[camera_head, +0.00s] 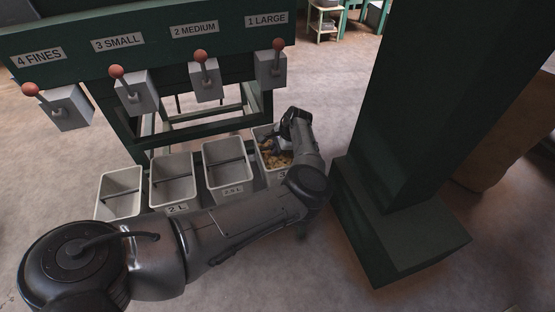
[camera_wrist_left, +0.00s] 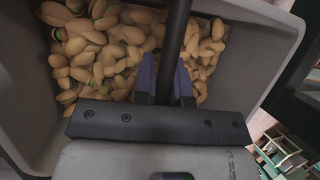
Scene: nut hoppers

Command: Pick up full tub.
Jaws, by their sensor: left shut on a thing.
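The full tub (camera_head: 267,178) is a pale grey bin at the right end of the row, under the lever labelled 1 LARGE. It holds pistachio nuts (camera_head: 278,159), which also fill much of the left wrist view (camera_wrist_left: 95,50). My left gripper (camera_head: 290,142) is over this tub, shut on its dark handle bar (camera_wrist_left: 176,30). In the left wrist view the fingers (camera_wrist_left: 166,85) press on both sides of the bar. The arm hides part of the tub's front and right side. My right gripper is not in view.
Three empty grey tubs (camera_head: 229,172) with dark bars stand to the left in the row. Behind is a green hopper frame (camera_head: 140,25) with levers. A thick dark green post (camera_head: 420,110) with a wide base stands close on the right. Bare floor lies in front.

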